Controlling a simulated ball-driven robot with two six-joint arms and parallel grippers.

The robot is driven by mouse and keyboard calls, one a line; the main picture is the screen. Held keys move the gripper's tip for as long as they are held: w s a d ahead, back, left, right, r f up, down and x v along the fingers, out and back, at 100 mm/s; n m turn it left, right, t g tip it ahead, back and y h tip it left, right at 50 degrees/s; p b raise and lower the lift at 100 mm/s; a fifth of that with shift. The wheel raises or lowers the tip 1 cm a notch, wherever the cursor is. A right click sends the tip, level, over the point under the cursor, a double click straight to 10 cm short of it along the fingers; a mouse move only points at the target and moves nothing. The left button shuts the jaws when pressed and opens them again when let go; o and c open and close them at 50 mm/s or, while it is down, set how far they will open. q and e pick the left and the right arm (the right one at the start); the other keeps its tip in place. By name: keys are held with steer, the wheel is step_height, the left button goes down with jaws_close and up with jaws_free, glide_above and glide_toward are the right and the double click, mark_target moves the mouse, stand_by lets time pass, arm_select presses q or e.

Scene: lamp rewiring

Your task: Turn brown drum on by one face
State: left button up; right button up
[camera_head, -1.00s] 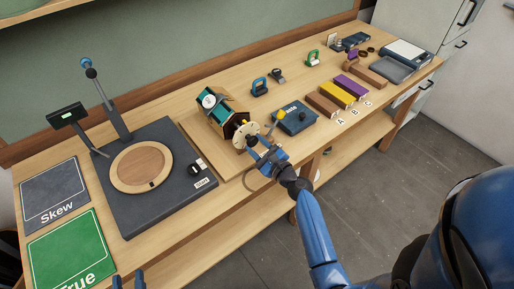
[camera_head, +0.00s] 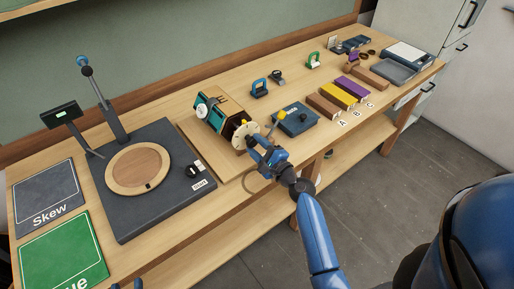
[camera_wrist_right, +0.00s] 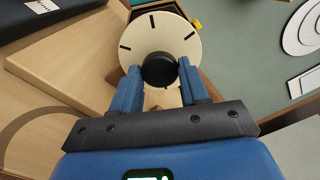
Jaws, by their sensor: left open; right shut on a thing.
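The faceted drum (camera_head: 220,112) lies on a raised wooden board on the bench in the head view. It shows teal panels, a dark face and brown wood at its near end. A cream disc (camera_head: 243,137) with black marks is on that end; in the right wrist view the disc (camera_wrist_right: 160,28) carries a round black knob (camera_wrist_right: 159,70). My right gripper (camera_wrist_right: 158,84) is shut on this knob, its blue fingers on either side. My left gripper (camera_head: 127,285) is open, with only its tips showing at the bottom edge of the head view.
A dark base with a round wooden plate (camera_head: 139,168) stands left of the drum, beside the Skew (camera_head: 47,198) and True (camera_head: 62,252) mats. A blue-grey box (camera_head: 297,118) sits close right of the disc. Brown, yellow and purple blocks (camera_head: 340,93) lie farther right.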

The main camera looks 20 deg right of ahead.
steer(key=shift+f, duration=0.1)
stand_by(0.3)
steer(key=o, duration=1.1)
steer(key=shift+c, duration=0.2)
steer(key=shift+s, duration=0.1)
steer(key=shift+s+d, duration=0.2)
steer(key=shift+s, duration=0.25)
steer(key=b+v, duration=0.2)
steer(key=v, duration=0.7)
steer(key=shift+s+b, duration=0.3)
steer(key=shift+s, duration=0.05)
